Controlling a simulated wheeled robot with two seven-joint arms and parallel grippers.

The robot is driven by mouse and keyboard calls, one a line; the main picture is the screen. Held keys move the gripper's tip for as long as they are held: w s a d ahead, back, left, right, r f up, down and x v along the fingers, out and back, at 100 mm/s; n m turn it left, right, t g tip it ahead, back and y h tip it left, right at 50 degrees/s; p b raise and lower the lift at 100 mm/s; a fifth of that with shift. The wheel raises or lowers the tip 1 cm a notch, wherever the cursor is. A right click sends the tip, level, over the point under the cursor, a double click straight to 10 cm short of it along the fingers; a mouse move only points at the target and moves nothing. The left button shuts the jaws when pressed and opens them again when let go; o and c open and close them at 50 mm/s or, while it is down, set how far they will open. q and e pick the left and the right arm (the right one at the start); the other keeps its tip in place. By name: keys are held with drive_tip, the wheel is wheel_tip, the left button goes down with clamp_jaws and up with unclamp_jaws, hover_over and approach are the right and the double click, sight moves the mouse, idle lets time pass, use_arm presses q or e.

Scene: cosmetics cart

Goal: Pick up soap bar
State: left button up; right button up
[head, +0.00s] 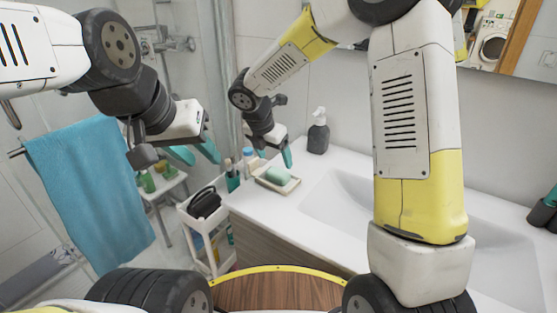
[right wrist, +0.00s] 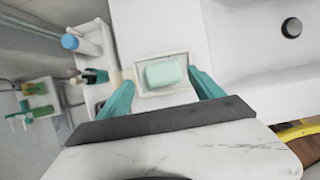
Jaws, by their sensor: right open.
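The soap bar (right wrist: 164,73) is a pale green block lying in a light rectangular soap dish (right wrist: 178,91) on the white sink counter. In the head view the soap bar (head: 277,176) shows at the counter's left end. My right gripper (head: 270,157) is over the dish there. In the right wrist view the teal fingers of my right gripper (right wrist: 163,92) are apart, one on each side of the dish, and nothing is between them in their grip. My left gripper (head: 196,154) is at the left, away from the counter, with its teal fingers apart and empty.
The sink basin (head: 345,195) is to the right. A white cart (head: 212,265) stands below at the left, near a blue towel (head: 90,190).

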sight(278, 171)
drive_tip(key=x, duration=0.7)
drive_tip(key=shift+s+f, duration=0.2)
drive_tip(key=shift+s, duration=0.15)
drive_tip(key=shift+c, duration=0.3)
drive_tip(key=c, duration=1.1)
drive_tip(key=shift+c, duration=0.3)
drive_tip(key=shift+r, duration=0.15)
